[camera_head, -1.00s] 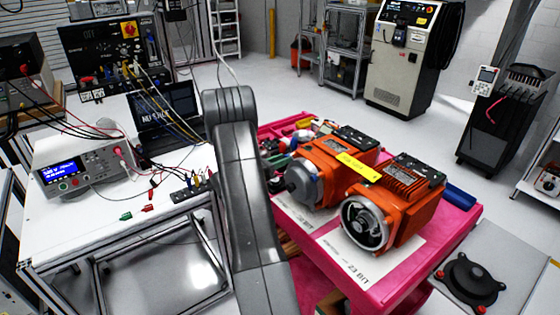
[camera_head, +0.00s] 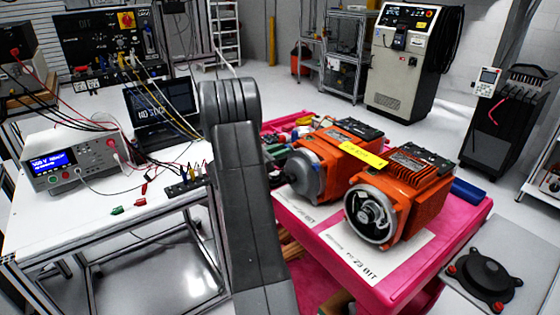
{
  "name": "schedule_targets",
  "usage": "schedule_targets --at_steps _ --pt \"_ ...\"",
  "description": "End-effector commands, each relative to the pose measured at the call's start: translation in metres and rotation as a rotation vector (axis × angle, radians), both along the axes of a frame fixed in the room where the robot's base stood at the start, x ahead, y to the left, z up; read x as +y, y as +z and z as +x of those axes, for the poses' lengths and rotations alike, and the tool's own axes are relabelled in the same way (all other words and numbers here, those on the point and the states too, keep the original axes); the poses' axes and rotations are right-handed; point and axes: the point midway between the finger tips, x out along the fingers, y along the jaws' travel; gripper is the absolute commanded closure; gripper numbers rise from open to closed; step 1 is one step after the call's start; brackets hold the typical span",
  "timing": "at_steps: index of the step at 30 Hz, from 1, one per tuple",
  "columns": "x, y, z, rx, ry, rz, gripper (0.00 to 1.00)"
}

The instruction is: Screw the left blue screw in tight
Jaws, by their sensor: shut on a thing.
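Two orange motors stand side by side on a pink cart top. The left motor (camera_head: 342,150) has a grey round front with a small bluish part (camera_head: 322,164) at its edge; I cannot tell whether that is a screw. The right motor (camera_head: 410,195) has an open silver ring face (camera_head: 370,214) toward me. No blue screw can be made out clearly. My grey arm stands upright in the middle of the view, just left of the left motor, and covers part of the cart. My gripper does not show; the arm may hide it.
A white bench (camera_head: 60,225) on the left holds a meter (camera_head: 75,158), a laptop and cables. Coloured tools lie behind the left motor. A blue cylinder (camera_head: 470,191) lies right of the right motor. A black round device (camera_head: 482,277) sits at lower right. Floor beyond the cart is open.

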Motion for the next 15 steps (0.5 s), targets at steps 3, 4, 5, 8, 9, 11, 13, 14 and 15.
schedule_targets --at_steps 3,4,5,8,9,11,13,14,15 --pt "0.0003 -0.0044 0.0001 -0.045 0.001 0.031 1.00" --pt "0.0004 -0.0039 0.0001 -0.053 0.001 0.037 1.00" --pt "0.0004 -0.0033 0.0000 -0.061 0.001 0.043 1.00" --pt "0.0004 -0.0012 0.0000 -0.079 0.001 0.056 1.00" --pt "0.0003 -0.0006 0.0000 -0.082 0.001 0.058 1.00" --pt "0.0004 0.0001 0.0000 -0.085 0.001 0.060 1.00" --pt "0.0004 0.0007 0.0000 -0.086 0.001 0.061 1.00" --pt "0.0004 0.0008 0.0000 -0.085 0.001 0.060 1.00" --pt "0.0004 0.0008 0.0000 -0.085 0.001 0.060 1.00"
